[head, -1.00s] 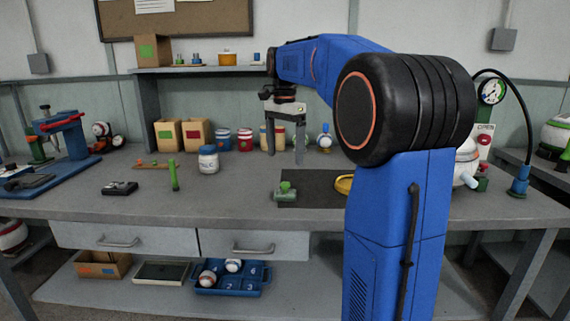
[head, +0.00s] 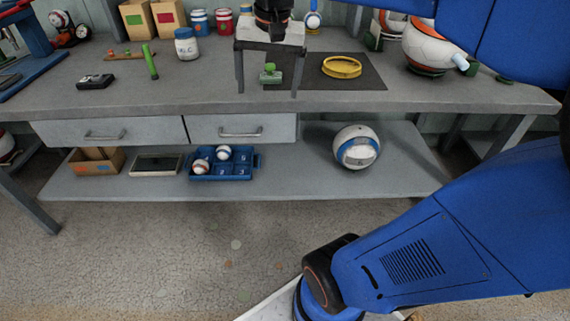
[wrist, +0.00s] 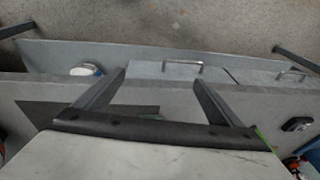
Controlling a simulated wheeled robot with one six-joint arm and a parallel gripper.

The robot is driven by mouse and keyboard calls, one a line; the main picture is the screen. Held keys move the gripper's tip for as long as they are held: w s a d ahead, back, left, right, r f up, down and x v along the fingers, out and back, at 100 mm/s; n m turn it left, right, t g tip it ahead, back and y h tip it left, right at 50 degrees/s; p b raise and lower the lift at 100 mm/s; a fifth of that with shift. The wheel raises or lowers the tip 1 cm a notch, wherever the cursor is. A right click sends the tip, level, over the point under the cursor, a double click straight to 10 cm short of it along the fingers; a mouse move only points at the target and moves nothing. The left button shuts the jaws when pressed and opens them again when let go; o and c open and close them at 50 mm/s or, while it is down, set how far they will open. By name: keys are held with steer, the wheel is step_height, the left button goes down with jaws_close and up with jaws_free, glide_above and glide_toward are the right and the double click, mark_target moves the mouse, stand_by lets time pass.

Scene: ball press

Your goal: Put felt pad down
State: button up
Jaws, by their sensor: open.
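No separate felt pad can be made out for sure. A flat dark mat (head: 320,86) lies on the bench top; I cannot tell whether it is the pad. It also shows in the wrist view (wrist: 42,116). My gripper (head: 268,92) points down over the front of the bench, fingers wide apart. In the head view the block shows between the fingers. In the wrist view the gap between the fingers (wrist: 160,82) is empty.
A white-orange ball (head: 430,45) stands at right. The lower shelf holds a blue tray (head: 222,172) and a ball (head: 356,147).

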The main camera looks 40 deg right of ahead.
steer(key=s+a+f+n+t, duration=0.1)
steer(key=s+a+f+n, duration=0.1)
steer(key=s+f, duration=0.4)
steer(key=s+a+f+n+t, duration=0.1)
steer(key=s+a+f+n, duration=0.1)
steer(key=s+f+n, duration=0.3)
step_height(320, 180, down, 2)
steer(key=s, duration=0.2)
steer(key=shift+s+a+f, duration=0.15)
steer(key=shift+s+a, duration=0.2)
steer(key=shift+a, duration=0.05)
steer(key=shift+c, duration=0.5)
